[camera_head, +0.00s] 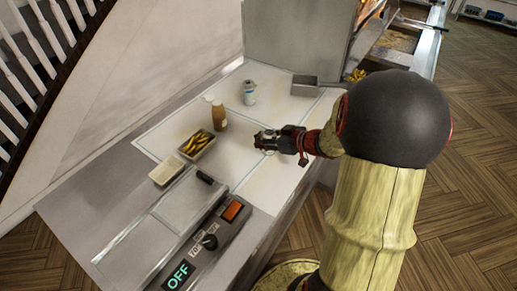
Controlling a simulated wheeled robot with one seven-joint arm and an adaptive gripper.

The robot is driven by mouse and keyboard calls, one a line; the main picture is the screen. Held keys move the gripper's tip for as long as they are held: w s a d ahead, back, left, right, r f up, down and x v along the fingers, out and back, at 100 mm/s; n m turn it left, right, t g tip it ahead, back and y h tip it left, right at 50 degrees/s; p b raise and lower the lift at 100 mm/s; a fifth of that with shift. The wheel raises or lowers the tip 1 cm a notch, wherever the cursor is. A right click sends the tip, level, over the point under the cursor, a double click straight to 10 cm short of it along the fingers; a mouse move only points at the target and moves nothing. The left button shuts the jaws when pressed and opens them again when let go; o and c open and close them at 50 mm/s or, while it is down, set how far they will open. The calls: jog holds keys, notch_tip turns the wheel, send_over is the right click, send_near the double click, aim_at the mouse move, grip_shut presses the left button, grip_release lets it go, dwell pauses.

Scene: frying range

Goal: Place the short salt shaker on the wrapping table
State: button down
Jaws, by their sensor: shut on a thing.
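My gripper (264,139) reaches in from the right over the pale wrapping table (268,178). It is shut on a small whitish thing, which I take for the short salt shaker (268,134). The fingers hide most of it. I cannot tell whether its base touches the table top or is held just above it. A taller white and blue shaker (249,93) stands upright on the table behind my gripper, apart from it.
A brown sauce bottle (219,115) stands left of my gripper. A tray of fries (197,145) and a white open box (167,170) lie further left. A metal bin (304,85) is at the back right. A control panel (208,242) is in front. Bare table surrounds my gripper.

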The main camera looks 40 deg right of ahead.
jog(key=shift+w+d+f+b, duration=0.25)
jog(key=shift+w+f, duration=0.2)
jog(key=shift+f, duration=0.15)
jog(key=shift+w+d+f+b, duration=0.1)
jog(key=shift+w+f+b, duration=0.1)
jog(key=shift+w+f, duration=0.3)
notch_tip(320, 180, down, 3)
jog(key=shift+f+b, duration=0.1)
jog(key=shift+b, duration=1)
jog(key=shift+d, duration=0.1)
jog(key=c, duration=1.1)
grip_release()
jog(key=shift+f, duration=0.1)
jog(key=shift+c, duration=0.2)
